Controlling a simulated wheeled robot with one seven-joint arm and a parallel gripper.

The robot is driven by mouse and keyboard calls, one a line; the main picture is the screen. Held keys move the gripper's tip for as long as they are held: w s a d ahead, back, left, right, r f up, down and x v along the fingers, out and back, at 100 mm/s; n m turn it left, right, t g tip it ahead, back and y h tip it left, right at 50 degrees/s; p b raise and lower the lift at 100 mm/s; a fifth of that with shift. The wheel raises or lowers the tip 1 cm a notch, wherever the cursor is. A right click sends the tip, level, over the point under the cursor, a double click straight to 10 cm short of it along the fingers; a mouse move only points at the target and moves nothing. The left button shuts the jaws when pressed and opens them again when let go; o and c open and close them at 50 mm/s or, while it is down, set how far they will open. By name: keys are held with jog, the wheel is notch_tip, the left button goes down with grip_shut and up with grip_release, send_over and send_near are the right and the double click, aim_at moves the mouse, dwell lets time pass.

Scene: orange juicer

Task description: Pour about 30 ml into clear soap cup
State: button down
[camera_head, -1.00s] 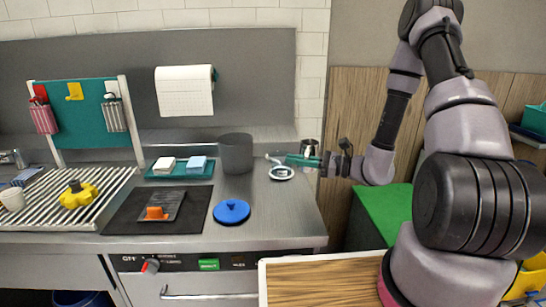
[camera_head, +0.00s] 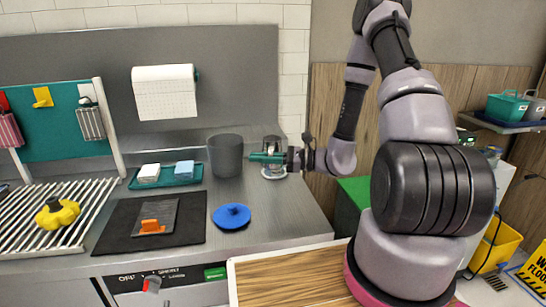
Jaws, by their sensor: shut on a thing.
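My gripper (camera_head: 268,157) is at the back right of the steel counter, with teal fingers pointing left. It is shut on a small grey metal-looking cup (camera_head: 271,141), whose top shows above the fingers. The fingers hide its middle, and I cannot tell its tilt or contents. Directly below the fingers is a white round base (camera_head: 275,177) with a small glassy shape on it, perhaps the clear soap cup. It is mostly covered, and I cannot see any liquid.
A dark grey pot (camera_head: 225,156) stands just left of the gripper. A blue lid (camera_head: 231,216) lies in front. A teal tray (camera_head: 166,176) with two sponges and a black mat (camera_head: 112,225) are farther left. The counter right of the blue lid is clear.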

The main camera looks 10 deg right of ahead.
jog(key=w+r+m, duration=0.1)
jog(key=w+m, duration=0.1)
jog(key=w+d+r+m, duration=0.1)
jog(key=w+r+m, duration=0.3)
jog(key=shift+d+m, duration=0.4)
jog(key=shift+w+d+f+m, duration=0.15)
jog(key=shift+w+m, duration=0.4)
jog(key=shift+m, duration=0.45)
jog(key=shift+w+d+r+m+g+p, duration=0.2)
jog(key=shift+w+m, duration=0.45)
jog(key=shift+m, duration=0.5)
jog(key=shift+w+d+r+m+g+p, duration=0.1)
jog(key=shift+w+d+m+g+p, duration=0.1)
jog(key=shift+w+m, duration=0.7)
jog(key=shift+s+m, duration=0.15)
jog(key=shift+m, duration=0.3)
jog(key=shift+w+d+f+m+p, duration=0.1)
jog(key=shift+w+f+m+p, duration=0.2)
jog(key=shift+m+p, duration=0.35)
